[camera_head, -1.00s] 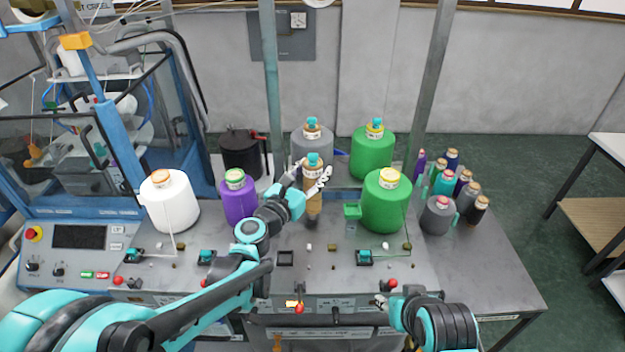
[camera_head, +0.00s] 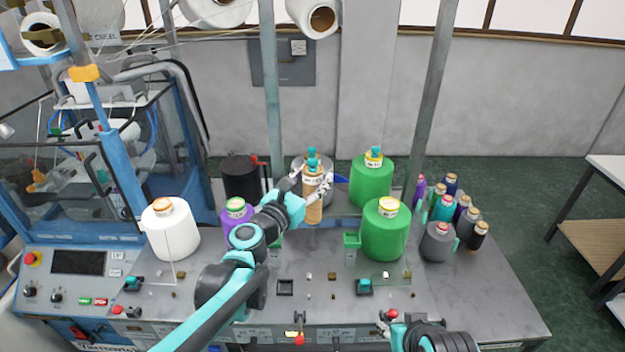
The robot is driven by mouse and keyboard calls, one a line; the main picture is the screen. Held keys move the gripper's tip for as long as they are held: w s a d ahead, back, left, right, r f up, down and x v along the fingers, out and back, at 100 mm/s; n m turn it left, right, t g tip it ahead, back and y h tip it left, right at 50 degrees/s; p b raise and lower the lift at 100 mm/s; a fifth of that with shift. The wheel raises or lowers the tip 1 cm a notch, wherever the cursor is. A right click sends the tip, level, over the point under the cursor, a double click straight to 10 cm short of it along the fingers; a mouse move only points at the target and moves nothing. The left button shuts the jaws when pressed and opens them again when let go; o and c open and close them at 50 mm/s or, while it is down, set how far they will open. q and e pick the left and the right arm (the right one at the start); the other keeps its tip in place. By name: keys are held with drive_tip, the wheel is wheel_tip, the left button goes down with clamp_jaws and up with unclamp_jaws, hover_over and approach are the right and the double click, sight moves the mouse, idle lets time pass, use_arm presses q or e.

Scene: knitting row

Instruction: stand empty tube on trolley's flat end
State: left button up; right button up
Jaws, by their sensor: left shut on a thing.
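My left gripper (camera_head: 309,186) is shut on a tan tube (camera_head: 314,213) and holds it upright among the yarn cones at the middle of the work table. The tube has a pale label and a teal tip at its top, and looks bare of yarn. It stands in front of a grey cone (camera_head: 327,168) and hides much of it. Whether the tube's foot touches anything is unclear. My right gripper (camera_head: 388,322) is low in the picture, at the table's front edge; its fingers are too small to read. I cannot pick out the trolley's flat end with certainty.
A green cone (camera_head: 386,234) stands right of the tube, a purple cone (camera_head: 236,218) left, and a black pot (camera_head: 240,178) behind. Small coloured cones (camera_head: 440,210) crowd the table's right. Bare tabletop (camera_head: 480,290) lies at front right. A white-topped stand (camera_head: 608,150) is at the right edge.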

use_arm(q)
wheel_tip(320, 180, up, 13)
drive_tip(key=p, duration=0.9)
drive_tip(key=shift+r+p, duration=0.2)
drive_tip(key=shift+p, duration=0.1)
drive_tip(key=shift+f, duration=0.1)
